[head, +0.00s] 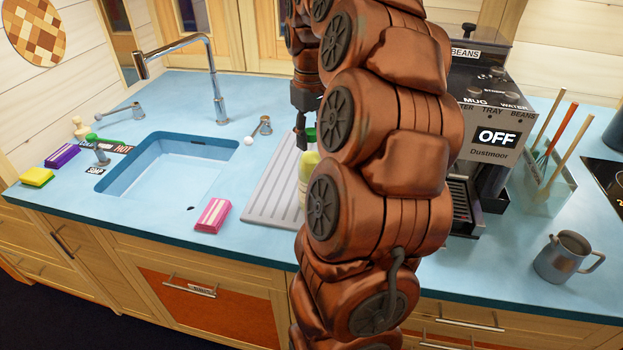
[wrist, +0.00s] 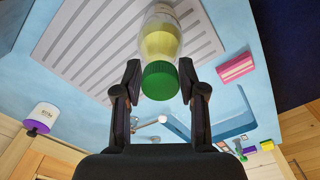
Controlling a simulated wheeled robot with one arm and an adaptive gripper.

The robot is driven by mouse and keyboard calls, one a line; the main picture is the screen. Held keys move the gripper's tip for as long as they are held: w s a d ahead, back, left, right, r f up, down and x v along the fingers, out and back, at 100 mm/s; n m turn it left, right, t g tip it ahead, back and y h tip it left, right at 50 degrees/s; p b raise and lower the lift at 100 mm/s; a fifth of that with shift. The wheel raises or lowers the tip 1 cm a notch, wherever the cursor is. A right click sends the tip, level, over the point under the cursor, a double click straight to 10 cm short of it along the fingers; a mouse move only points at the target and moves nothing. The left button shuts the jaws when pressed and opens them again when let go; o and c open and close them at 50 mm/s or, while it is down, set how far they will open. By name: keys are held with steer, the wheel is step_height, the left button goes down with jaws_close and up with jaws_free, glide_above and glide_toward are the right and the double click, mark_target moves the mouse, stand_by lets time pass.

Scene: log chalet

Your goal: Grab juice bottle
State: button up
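The juice bottle is pale yellow with a green cap. In the head view the bottle (head: 304,170) stands on the grey ridged drainboard, partly hidden by my arm. In the wrist view the bottle (wrist: 160,42) has its green cap (wrist: 160,81) towards me. My gripper (wrist: 158,78) is open, with one finger on each side of the cap and small gaps visible. In the head view my gripper (head: 302,132) points down at the bottle's top; its fingers are partly hidden there.
The blue sink (head: 165,165) with its tap lies left of the drainboard (head: 268,190). A pink-and-white box (head: 213,215) lies near the counter's front edge. A coffee machine (head: 485,130), a utensil holder (head: 540,180) and a metal jug (head: 567,258) stand to the right.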

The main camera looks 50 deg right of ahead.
jaws_close()
steer(key=shift+r, duration=0.2)
stand_by(0.5)
